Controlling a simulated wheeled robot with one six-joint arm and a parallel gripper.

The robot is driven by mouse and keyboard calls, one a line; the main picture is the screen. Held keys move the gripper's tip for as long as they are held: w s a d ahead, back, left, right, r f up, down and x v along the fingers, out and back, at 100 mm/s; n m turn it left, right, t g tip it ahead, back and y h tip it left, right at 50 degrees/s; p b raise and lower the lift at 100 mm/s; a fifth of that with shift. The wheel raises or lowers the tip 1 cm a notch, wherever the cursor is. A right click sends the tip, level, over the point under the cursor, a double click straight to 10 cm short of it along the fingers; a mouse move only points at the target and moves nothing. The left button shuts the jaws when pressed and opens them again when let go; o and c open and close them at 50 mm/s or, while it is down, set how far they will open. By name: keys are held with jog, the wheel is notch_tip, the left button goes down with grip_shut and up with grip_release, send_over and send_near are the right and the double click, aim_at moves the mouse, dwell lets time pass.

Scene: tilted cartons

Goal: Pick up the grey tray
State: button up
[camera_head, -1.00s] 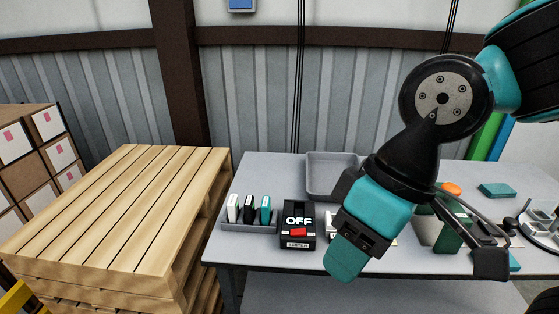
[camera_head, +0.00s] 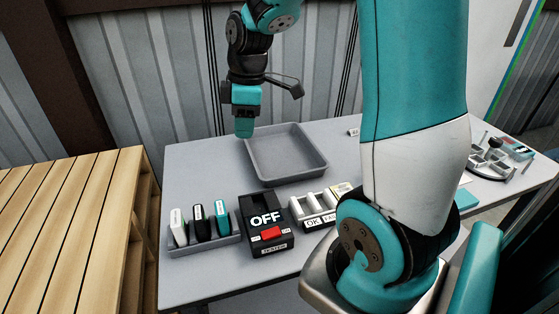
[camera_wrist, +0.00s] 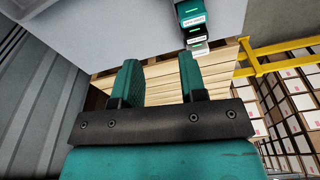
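The grey tray (camera_head: 287,152) lies flat and empty on the grey table, towards its back edge, in the head view. My gripper (camera_head: 244,131) points down at the tray's back left corner, and its fingertips overlap the rim in the picture. I cannot tell whether they touch it. In the wrist view my gripper (camera_wrist: 160,72) shows two teal fingers set apart with nothing between them, so it is open.
On the table's front stand a holder with white, black and teal items (camera_head: 201,224), a black tester (camera_head: 266,223) marked OFF, and a pale holder (camera_head: 315,208) marked OK. A wooden pallet stack (camera_head: 68,225) stands left. My arm hides the table's right middle.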

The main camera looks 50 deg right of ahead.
jog(key=s+d+f+n+g+h+b, duration=0.1)
jog(key=d+f, duration=0.3)
jog(key=d, duration=0.4)
jog(key=d+f+n, duration=0.1)
jog(key=d+f, duration=0.2)
jog(key=d, duration=0.6)
send_over(297, 175)
jog(key=f, duration=0.7)
jog(key=w+f, duration=0.1)
jog(key=f, duration=0.3)
jog(key=shift+d+f, duration=0.15)
jog(key=shift+d, duration=0.05)
jog(key=shift+s+a+f, duration=0.1)
jog(key=shift+s+f, duration=0.1)
jog(key=shift+f, duration=1.35)
jog(key=shift+s+f, duration=0.15)
jog(key=shift+f, duration=1.35)
grip_shut()
